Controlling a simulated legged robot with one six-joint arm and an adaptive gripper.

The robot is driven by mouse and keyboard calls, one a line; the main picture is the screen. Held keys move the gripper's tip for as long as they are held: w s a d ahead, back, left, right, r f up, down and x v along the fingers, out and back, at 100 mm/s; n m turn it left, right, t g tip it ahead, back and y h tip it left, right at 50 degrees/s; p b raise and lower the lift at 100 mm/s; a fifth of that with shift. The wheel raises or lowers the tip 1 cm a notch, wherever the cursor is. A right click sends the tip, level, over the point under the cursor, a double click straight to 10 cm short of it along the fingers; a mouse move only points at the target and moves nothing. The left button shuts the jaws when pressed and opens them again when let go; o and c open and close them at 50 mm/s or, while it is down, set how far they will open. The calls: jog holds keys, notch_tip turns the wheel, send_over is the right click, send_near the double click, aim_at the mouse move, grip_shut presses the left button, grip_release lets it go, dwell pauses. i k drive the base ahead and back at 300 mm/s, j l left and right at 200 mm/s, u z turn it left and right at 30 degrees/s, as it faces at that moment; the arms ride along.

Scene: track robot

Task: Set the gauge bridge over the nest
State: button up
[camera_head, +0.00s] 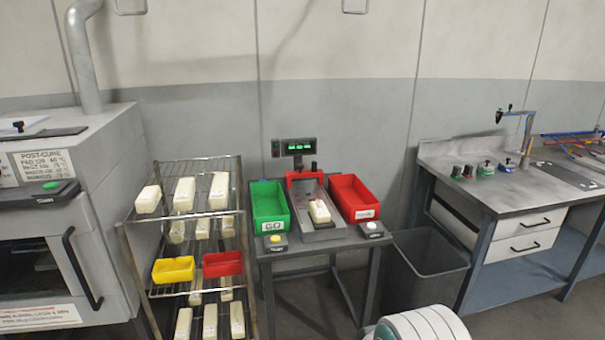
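A small table in the middle bears a grey metal tray-like fixture (311,198), which looks like the nest. A cream block (320,211) sits at its front end. A red piece (303,177) stands at the back of the fixture, behind the block and not over it; it may be the gauge bridge. A small black knob or post shows at its right. A dark display with green digits (299,147) stands behind. My gripper is not in view. A white ribbed shape at the bottom edge may be part of my arm.
A green GO bin (268,208) and a red bin (353,198) flank the fixture. Buttons sit in front of each bin. A wire rack (192,268) with cream blocks stands left, beside an oven (75,220). A grey waste bin (424,270) and a workbench (480,199) stand right.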

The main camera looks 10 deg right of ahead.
aim_at(314, 172)
jog(key=i+l, duration=0.15)
jog(key=i, duration=0.3)
jog(key=i+l, duration=0.15)
jog(key=i, duration=0.3)
jog(key=i+l, duration=0.15)
jog(key=i, duration=0.3)
jog(key=i+l, duration=0.15)
jog(key=i, duration=0.35)
